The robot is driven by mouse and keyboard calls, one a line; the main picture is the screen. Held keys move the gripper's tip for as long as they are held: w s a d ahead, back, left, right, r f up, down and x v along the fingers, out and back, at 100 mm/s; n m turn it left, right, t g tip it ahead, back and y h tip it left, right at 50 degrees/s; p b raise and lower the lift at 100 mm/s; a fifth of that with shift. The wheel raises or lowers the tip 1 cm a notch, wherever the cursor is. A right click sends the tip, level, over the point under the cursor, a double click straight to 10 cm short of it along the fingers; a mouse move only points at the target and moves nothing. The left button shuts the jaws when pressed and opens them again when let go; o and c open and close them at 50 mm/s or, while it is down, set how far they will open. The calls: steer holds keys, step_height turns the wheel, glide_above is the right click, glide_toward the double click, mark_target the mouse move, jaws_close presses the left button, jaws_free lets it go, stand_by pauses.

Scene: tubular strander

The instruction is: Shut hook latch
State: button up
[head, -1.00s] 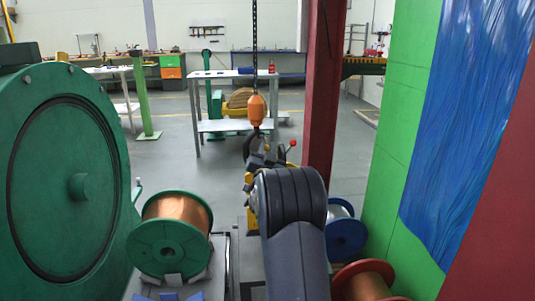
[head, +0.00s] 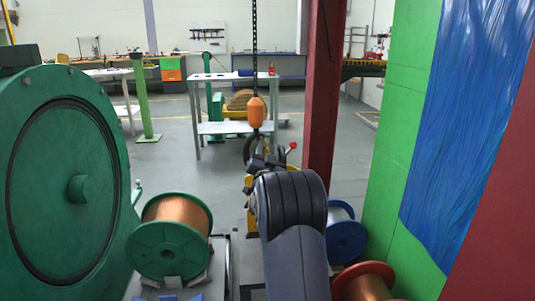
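The orange hook block (head: 256,112) hangs on a dark chain in the middle of the view. Below it is the dark hook (head: 249,146), small and partly covered. The latch at its mouth is too small to make out. My dark arm rises from the bottom centre, and my gripper (head: 264,161) is at its far end, close to the lower part of the hook in the picture. Whether it touches the hook or latch I cannot tell. Its fingers are small and partly hidden by my arm, so their opening does not show.
A copper spool with green flanges (head: 170,250) stands at left beside the big green wheel (head: 75,180). A blue spool (head: 345,238) and a red-brown spool (head: 365,283) stand at right. A dark red column (head: 324,90) rises right of the hook. A table (head: 235,127) stands behind.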

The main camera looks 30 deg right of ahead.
steer(key=v, duration=1.1)
steer(key=shift+w+r, duration=0.1)
steer(key=shift+x, duration=5.45)
steer(key=shift+d+r+n+p, duration=0.15)
steer(key=shift+n+p, duration=0.25)
steer(key=shift+p, duration=0.25)
steer(key=shift+r+n+y+p, duration=0.1)
steer(key=shift+n+y+p, duration=0.3)
steer(key=shift+n, duration=0.1)
steer(key=n+p, duration=0.1)
steer(key=n+t+y+p, duration=0.1)
steer(key=n+p, duration=0.1)
steer(key=n+t+y+p, duration=0.1)
steer(key=n, duration=0.1)
steer(key=shift+s+d+r+p, duration=0.15)
steer(key=shift+s+d+p, duration=0.1)
steer(key=shift+d+p, duration=0.1)
